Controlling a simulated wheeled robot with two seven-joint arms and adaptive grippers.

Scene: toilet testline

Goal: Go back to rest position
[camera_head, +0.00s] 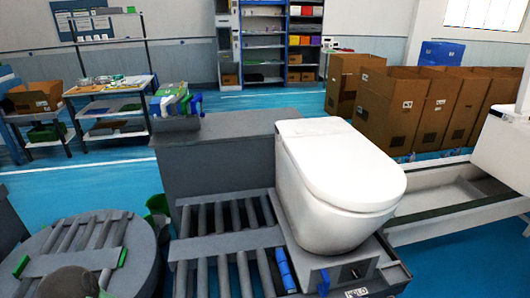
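Neither of my grippers shows in the head view. A white toilet (340,180) with its lid closed stands upright on the roller conveyor (222,243), at its right end. No gripper is seen touching it. A rounded dark grey shape (70,283) shows at the bottom left edge; I cannot tell what it is.
A round roller turntable (80,250) is at the lower left. A grey cabinet (215,160) stands behind the conveyor. Tall cardboard boxes (405,105) stand at the back right. A worktable (108,88) and shelves (265,45) are farther back. Blue floor (90,185) is clear at left.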

